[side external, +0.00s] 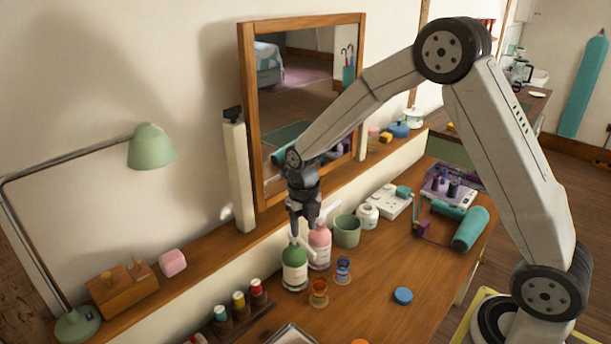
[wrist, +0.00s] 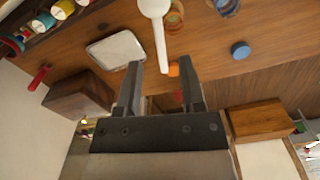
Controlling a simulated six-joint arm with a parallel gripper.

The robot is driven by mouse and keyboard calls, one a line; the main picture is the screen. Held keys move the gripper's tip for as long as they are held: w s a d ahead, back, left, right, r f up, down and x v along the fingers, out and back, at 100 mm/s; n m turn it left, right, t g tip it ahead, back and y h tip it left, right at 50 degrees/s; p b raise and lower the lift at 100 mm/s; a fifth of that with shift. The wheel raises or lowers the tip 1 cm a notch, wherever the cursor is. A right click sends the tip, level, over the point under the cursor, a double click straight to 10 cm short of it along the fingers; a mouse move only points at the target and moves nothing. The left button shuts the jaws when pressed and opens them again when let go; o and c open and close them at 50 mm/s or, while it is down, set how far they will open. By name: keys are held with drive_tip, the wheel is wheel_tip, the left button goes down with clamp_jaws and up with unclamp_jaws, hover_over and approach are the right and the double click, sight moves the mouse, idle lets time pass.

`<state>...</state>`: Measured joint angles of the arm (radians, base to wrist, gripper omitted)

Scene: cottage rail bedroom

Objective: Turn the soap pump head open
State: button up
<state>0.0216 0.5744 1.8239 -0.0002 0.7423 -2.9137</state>
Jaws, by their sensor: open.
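Two soap bottles stand upright side by side on the wooden desk: a green one (side external: 295,268) in front and a pink one (side external: 319,247) just behind to its right. My gripper (side external: 303,226) points down right above them and hides part of their tops. In the wrist view a white pump head (wrist: 155,8) shows at the top edge, its long spout (wrist: 161,50) reaching down between the tips of my gripper (wrist: 160,66). The jaws are open, with gaps beside the spout. I cannot tell which bottle this head belongs to.
A green cup (side external: 347,231) and a white jar (side external: 368,216) stand right of the bottles. Small orange (side external: 319,291) and blue (side external: 343,268) items stand close in front. A rack of spools (side external: 239,305) is at left. A blue disc (side external: 403,296) lies on otherwise clear desk.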

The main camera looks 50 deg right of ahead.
sight(303, 242)
drive_tip(key=shift+r, duration=1.9)
clamp_jaws()
drive_tip(key=w+a+r+m+g+h, duration=0.1)
drive_tip(key=a+m+h, duration=0.3)
drive_tip(key=a+m, duration=0.6)
drive_tip(key=m, duration=0.8)
drive_tip(key=shift+w+a+r, duration=0.15)
drive_tip(key=shift+w+r, duration=0.15)
